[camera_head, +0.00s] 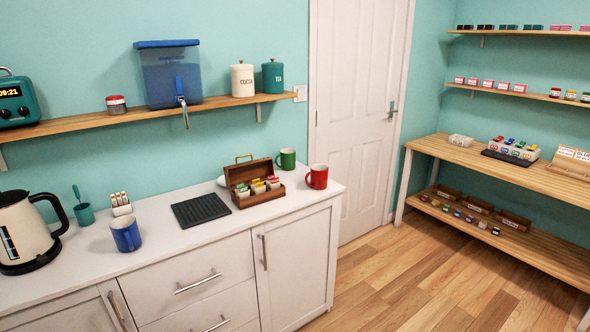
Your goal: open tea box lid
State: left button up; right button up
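A brown wooden tea box (262,199) stands near the right end of the white counter. Its lid (248,171) is raised and tilted up at the back, with a brass-coloured handle on its top edge. Several small packets or jars with coloured tops show inside the box. Neither of my grippers is in view.
A red mug (317,177) is right of the box, a green mug (287,159) behind it, and a black ridged mat (201,210) left of it. A blue mug (126,234) and a kettle (18,235) stand farther left. A wall shelf (130,119) hangs above.

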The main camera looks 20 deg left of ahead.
aim_at(246, 171)
jog(key=z, duration=0.4)
jog(key=k, duration=0.2)
jog(key=u, duration=1.4)
jog(key=i, duration=1.55)
jog(key=z, duration=0.6)
